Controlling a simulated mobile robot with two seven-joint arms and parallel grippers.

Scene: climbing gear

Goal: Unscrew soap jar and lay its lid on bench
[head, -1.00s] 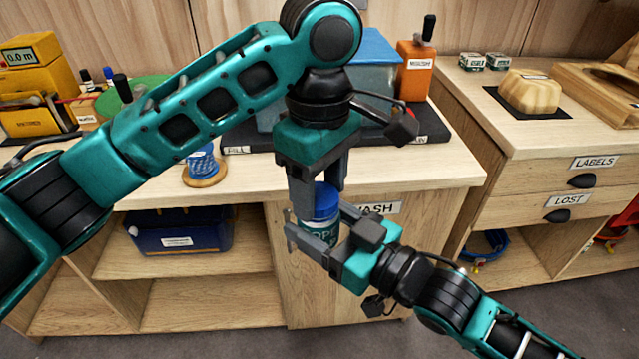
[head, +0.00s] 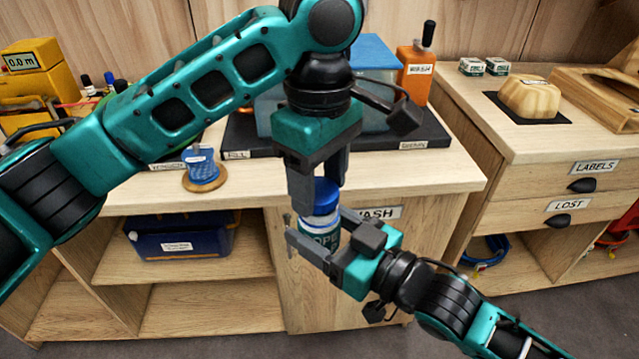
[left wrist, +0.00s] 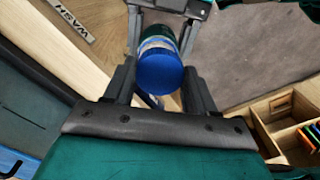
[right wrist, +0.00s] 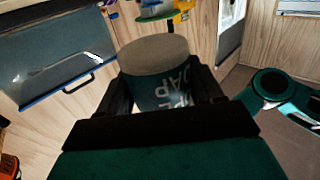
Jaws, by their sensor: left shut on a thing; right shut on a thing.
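The soap jar (head: 326,240) is upright in front of the bench, with a teal label and a blue lid (head: 320,197). My right gripper (head: 318,236) is shut around the jar's body from the side; the right wrist view shows the labelled body (right wrist: 165,92) between its fingers. My left gripper (head: 320,192) points down from above, shut on the lid. In the left wrist view, the lid (left wrist: 160,73) sits between its fingers. A pale band shows between lid and label. Whether the lid is free of the jar I cannot tell.
The bench top (head: 400,178) has clear wood along its front, right of a blue spool (head: 201,165). A black tray (head: 425,137) with a blue-lidded tub (head: 375,60) and an orange bottle (head: 414,72) stands behind. A WASH-labelled cupboard is behind the jar.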

